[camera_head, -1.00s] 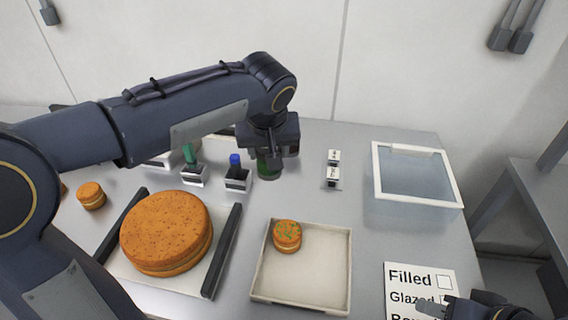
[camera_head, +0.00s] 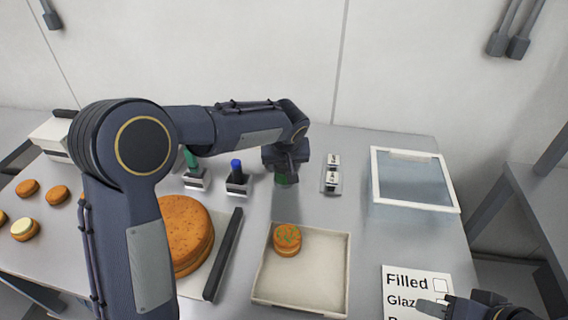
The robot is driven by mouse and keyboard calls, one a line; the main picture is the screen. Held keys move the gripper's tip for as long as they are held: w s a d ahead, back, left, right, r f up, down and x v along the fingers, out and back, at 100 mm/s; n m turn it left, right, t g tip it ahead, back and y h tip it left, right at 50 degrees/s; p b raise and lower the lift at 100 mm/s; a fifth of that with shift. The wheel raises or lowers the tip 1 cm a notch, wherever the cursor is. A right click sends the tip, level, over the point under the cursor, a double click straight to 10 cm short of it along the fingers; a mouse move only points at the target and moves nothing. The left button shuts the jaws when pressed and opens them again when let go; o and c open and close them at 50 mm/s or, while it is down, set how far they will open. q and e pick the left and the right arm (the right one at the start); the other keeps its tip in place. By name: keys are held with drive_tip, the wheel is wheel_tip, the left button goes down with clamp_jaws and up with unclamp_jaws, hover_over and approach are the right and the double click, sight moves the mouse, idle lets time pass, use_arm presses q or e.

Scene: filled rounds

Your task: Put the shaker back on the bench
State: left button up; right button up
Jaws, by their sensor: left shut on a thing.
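The green shaker (camera_head: 283,180) is in my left gripper (camera_head: 285,172), which is shut on it. It is held at the back middle of the bench (camera_head: 330,215), right of the blue-topped bottle; most of it is hidden by the gripper. I cannot tell whether its base touches the bench. My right gripper (camera_head: 440,308) is at the bottom right edge, by the checklist card; its jaw state is unclear.
Green-topped (camera_head: 190,160) and blue-topped (camera_head: 236,168) bottles stand in holders.

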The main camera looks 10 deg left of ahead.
use_arm(q)
drive_tip(key=shift+f, duration=0.15)
drive_tip(key=o, duration=1)
drive_tip(key=shift+o, duration=0.2)
drive_tip(key=shift+r, duration=0.3)
drive_tip(key=v, duration=1.2)
drive_tip(key=shift+s+f, duration=0.1)
drive_tip(key=shift+f, duration=0.1)
